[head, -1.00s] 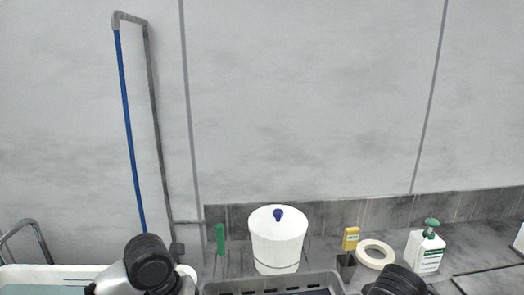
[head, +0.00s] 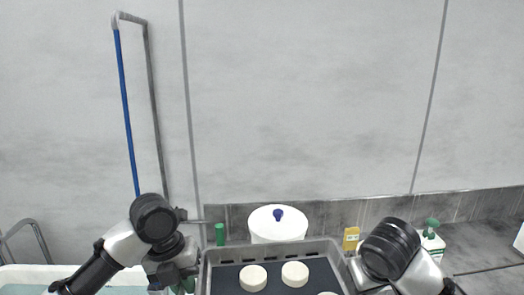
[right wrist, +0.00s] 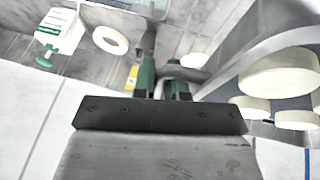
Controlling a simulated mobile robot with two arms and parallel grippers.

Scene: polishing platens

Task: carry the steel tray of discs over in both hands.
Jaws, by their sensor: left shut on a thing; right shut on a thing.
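The grey steel tray (head: 275,246) shows at the bottom centre of the head view, its near part cut off. Pale round discs (head: 253,278) lie on its dark floor; several also show in the right wrist view (right wrist: 278,75). My left gripper (head: 186,283) is at the tray's left side, shut on it, its fingertips partly hidden. My right gripper (head: 352,272) is at the right side. In the right wrist view its green fingers (right wrist: 163,84) are shut on the tray's handle (right wrist: 182,73). The tray looks about level and raised above the worktop.
A white tub (head: 278,228) with a blue knob stands behind the tray. A green item (head: 219,234) and a pale basin (head: 30,274) are left.

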